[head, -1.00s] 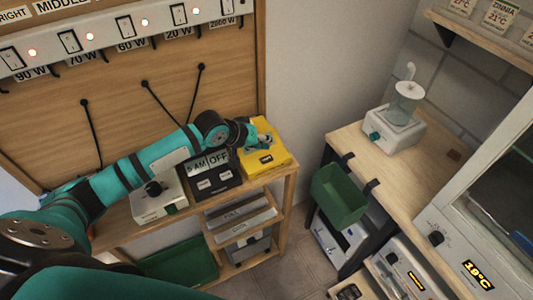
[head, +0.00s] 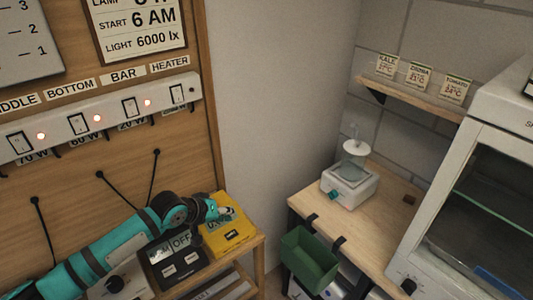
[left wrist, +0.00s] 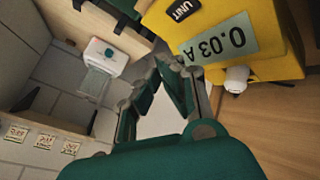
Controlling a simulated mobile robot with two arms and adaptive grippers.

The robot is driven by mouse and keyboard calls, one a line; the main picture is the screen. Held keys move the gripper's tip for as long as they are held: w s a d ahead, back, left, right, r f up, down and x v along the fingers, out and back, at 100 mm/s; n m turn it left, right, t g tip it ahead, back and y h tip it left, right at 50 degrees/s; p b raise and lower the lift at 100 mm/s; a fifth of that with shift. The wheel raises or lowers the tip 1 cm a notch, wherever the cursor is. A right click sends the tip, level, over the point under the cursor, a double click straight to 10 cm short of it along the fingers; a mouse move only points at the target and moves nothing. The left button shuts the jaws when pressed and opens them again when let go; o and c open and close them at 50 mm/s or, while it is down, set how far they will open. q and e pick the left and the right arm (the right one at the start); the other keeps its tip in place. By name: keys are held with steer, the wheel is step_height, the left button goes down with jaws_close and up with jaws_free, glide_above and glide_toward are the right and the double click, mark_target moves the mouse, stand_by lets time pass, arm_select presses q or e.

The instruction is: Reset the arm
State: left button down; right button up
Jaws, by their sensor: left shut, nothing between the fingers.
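My left arm (head: 110,250) reaches in from the lower left in the head view. Its teal left gripper (head: 222,213) is over the top of the yellow meter unit (head: 232,241). In the left wrist view the left gripper (left wrist: 158,82) is shut and empty, beside the yellow meter (left wrist: 275,60). The meter's display reads 0.03 A. A pale round knob (left wrist: 237,78) shows on the meter near the fingers. I cannot tell whether the fingers touch the meter. My right gripper is not in view.
A black timer box (head: 172,262) stands left of the meter, under a wall strip of lit switches (head: 90,120). A wooden bench (head: 385,232) with a white device (head: 350,187) and green bin (head: 310,262) stands right, beside a glass-fronted cabinet (head: 480,215). A gap separates shelf and bench.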

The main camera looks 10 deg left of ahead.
arm_select(q)
steer(key=s+d+f+m+g, duration=0.1)
steer(key=s+d+f+m, duration=0.2)
steer(key=s, duration=0.4)
steer(key=s+d+f+m+g, duration=0.1)
steer(key=s+d+f, duration=0.1)
steer(key=s+d, duration=0.4)
steer(key=s+a+m+g+y, duration=0.1)
steer(key=s+a+y, duration=0.15)
steer(key=s, duration=0.75)
steer(key=s+a+g+y, duration=0.15)
steer(key=s+a, duration=0.25)
steer(key=s, duration=0.5)
step_height(320, 180, down, 35)
steer(key=s+g+b, duration=0.1)
steer(key=s+b, duration=0.2)
steer(key=b, duration=0.4)
steer(key=s+a+f+g+b, duration=0.1)
steer(key=s+a+f+b, duration=0.2)
steer(key=s+f, duration=1.2)
step_height(320, 180, down, 4)
steer(key=shift+s+r+m+b, duration=0.15)
steer(key=shift+s+m+b, duration=0.2)
steer(key=shift+b, duration=0.5)
